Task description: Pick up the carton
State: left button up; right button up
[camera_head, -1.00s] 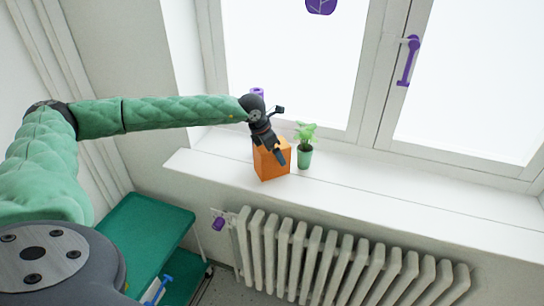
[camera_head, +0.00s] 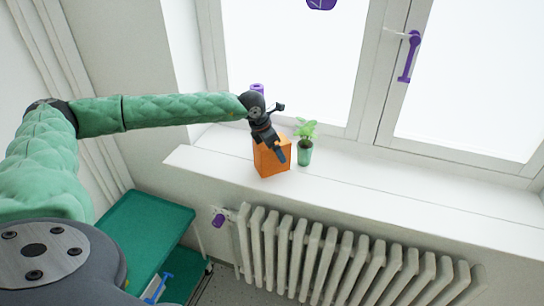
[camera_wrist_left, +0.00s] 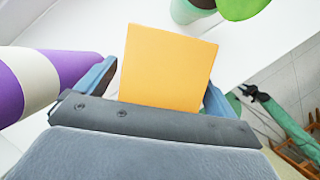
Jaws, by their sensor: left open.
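The carton (camera_head: 270,165) is an orange box standing on the white windowsill. My left gripper (camera_head: 279,150) is over it, reaching in from the left, and covers part of its top and front. In the left wrist view the carton (camera_wrist_left: 166,68) lies between the two blue fingers of the left gripper (camera_wrist_left: 160,88). The fingers are open, one on each side of it, with a small gap visible at the left finger. Whether either finger touches the carton is hard to tell.
A green potted plant (camera_head: 305,150) stands close to the right of the carton. A purple and white striped object (camera_wrist_left: 40,82) is close to the left finger; its purple top (camera_head: 257,88) shows behind my gripper. A radiator (camera_head: 340,255) is below the sill (camera_head: 400,195), which is clear farther right.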

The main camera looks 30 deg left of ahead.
pick_arm(q)
jog(key=shift+f+b, duration=0.1)
jog(key=shift+b, duration=0.2)
dwell(0.4)
jog(key=c, duration=1.6)
jog(key=shift+o, duration=0.2)
